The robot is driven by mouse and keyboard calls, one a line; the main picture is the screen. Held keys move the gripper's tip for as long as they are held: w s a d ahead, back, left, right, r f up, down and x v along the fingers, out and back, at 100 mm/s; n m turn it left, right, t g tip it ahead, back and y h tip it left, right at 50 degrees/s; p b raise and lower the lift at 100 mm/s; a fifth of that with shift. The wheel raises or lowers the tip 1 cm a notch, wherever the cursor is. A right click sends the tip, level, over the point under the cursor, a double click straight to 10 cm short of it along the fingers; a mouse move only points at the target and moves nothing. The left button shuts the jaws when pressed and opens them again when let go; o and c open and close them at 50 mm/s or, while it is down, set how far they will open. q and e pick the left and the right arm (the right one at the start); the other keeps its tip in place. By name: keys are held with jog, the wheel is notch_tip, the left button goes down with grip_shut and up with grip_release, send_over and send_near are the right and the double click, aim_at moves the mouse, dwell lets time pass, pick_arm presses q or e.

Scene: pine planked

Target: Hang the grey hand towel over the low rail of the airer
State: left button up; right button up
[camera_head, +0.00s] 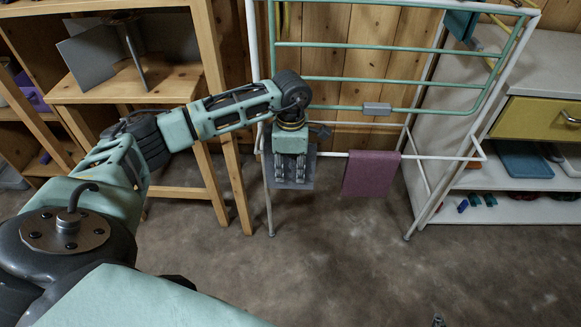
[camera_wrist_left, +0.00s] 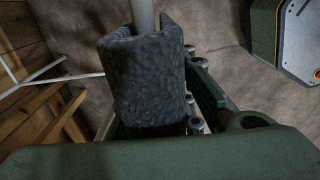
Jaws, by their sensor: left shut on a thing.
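The grey hand towel (camera_head: 307,172) hangs at the left end of the airer's low white rail (camera_head: 335,154), partly hidden behind my left gripper (camera_head: 291,180). The gripper points down and is shut on the towel. In the left wrist view the dark grey towel (camera_wrist_left: 150,85) is bent into a fold, and a pale bar (camera_wrist_left: 143,14) runs into its upper edge, so it appears to lie over the bar. The gripper's fingers (camera_wrist_left: 197,105) are beside and partly behind it. How far the towel drops on the far side is hidden.
A mauve cloth (camera_head: 370,173) hangs on the same rail to the right. The mint upper rack (camera_head: 400,48) of the airer carries a grey clip-like block (camera_head: 377,108). A wooden shelf unit (camera_head: 215,90) stands left, a white cabinet (camera_head: 455,150) right.

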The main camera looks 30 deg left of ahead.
pick_arm(q)
jog(key=shift+f+b, duration=0.4)
jog(key=shift+f, duration=0.3)
pick_arm(e)
jog(key=shift+w+a+r+t+y, duration=0.15)
jog(key=shift+w+a+r+t, duration=0.1)
jog(key=shift+w+r+t, duration=0.3)
jog(key=shift+w+a+r+t+y, duration=0.1)
jog(key=shift+w+a+r+t, duration=0.25)
jog(key=shift+w, duration=0.4)
jog(key=shift+w+a+r+t+y, duration=0.15)
jog(key=shift+w+r+t, duration=0.15)
jog(key=shift+w+r, duration=0.3)
pick_arm(q)
jog(key=o, duration=0.9)
jog(key=shift+o, duration=0.2)
